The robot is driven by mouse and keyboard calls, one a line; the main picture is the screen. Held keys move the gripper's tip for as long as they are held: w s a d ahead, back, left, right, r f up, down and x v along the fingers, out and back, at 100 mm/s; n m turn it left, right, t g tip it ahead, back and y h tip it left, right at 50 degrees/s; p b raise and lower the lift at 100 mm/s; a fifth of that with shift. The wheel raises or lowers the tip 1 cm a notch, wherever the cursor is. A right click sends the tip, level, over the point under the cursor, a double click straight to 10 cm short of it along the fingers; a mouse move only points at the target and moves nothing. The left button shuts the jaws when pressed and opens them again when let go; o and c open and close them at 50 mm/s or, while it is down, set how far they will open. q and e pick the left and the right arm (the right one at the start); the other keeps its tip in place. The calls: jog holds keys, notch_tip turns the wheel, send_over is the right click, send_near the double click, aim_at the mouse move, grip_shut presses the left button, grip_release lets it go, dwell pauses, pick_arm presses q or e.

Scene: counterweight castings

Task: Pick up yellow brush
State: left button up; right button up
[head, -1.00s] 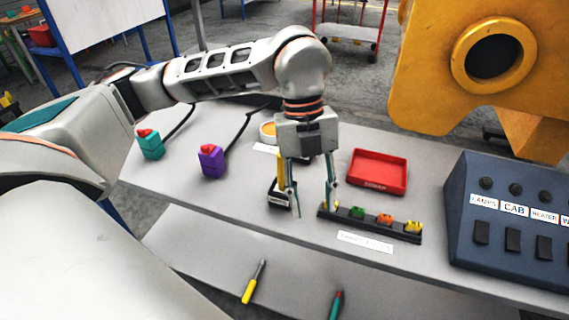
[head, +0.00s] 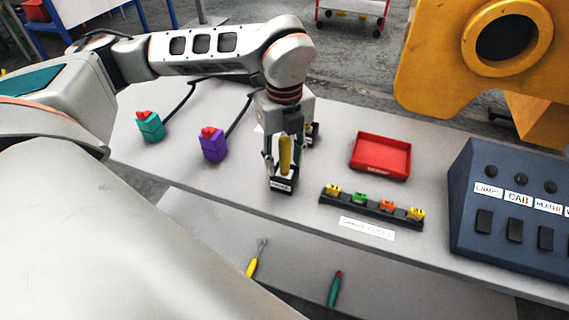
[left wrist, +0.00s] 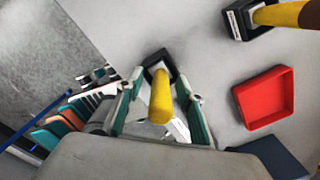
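The yellow brush (head: 286,152) stands handle up in a small black holder (head: 283,187) with a white label. My left gripper (head: 284,166) points down over it, one finger on each side of the handle. In the left wrist view the yellow handle (left wrist: 161,104) rises between the two green-grey fingers (left wrist: 160,108), with gaps on both sides. The gripper is open and does not hold the handle. The bristle end is hidden in the holder (left wrist: 158,66). My right gripper is not in view.
A second yellow handle (left wrist: 278,14) stands in another black holder (left wrist: 240,22) close by. A red tray (head: 380,153) and a black rack (head: 372,209) with several coloured pieces lie to the right.

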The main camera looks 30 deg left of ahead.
pick_arm(q)
jog(key=shift+f, duration=0.25)
grip_shut()
jog(key=shift+r, duration=0.1)
